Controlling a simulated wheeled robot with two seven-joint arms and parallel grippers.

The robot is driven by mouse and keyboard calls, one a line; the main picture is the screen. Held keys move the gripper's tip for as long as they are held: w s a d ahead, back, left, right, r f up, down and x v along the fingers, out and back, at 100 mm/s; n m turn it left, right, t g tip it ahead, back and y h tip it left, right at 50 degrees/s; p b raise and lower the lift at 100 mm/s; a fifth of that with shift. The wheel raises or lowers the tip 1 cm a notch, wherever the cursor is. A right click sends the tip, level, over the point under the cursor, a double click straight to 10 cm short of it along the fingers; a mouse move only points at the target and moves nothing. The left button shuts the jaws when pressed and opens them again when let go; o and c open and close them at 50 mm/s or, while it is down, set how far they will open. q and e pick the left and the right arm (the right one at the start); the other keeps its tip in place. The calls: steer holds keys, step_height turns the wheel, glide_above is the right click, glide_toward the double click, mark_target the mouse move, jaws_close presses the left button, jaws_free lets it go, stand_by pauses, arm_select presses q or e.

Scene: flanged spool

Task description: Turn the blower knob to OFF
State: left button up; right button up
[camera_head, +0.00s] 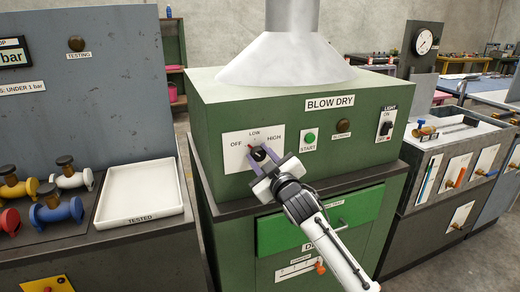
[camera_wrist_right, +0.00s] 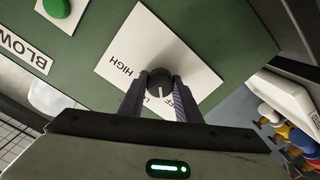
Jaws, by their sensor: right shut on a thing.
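The green BLOW DRY cabinet (camera_head: 225,100) stands in the middle of the head view. Its dark round blower knob (camera_head: 258,154) sits on a white plate (camera_head: 232,160) marked OFF at left, LOW at top and HIGH at right. My right gripper (camera_head: 262,158) is shut on the knob, one finger on each side. In the right wrist view the knob (camera_wrist_right: 159,80) lies between the fingers (camera_wrist_right: 158,98), and its white pointer line points towards the partly hidden LOW label. The OFF label is hidden there. My left gripper is not in view.
A green START button (camera_head: 310,138), a dark round indicator (camera_head: 343,126) and a LIGHT switch (camera_head: 386,128) are right of the knob. A green drawer (camera_head: 345,213) is below.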

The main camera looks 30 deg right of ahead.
steer(key=shift+n+p, duration=0.65)
steer(key=shift+n, duration=0.75)
steer(key=o, duration=1.1)
steer(key=shift+c, duration=0.2)
steer(key=v, duration=1)
steer(key=shift+b, duration=0.45)
steer(key=shift+s+a, duration=0.1)
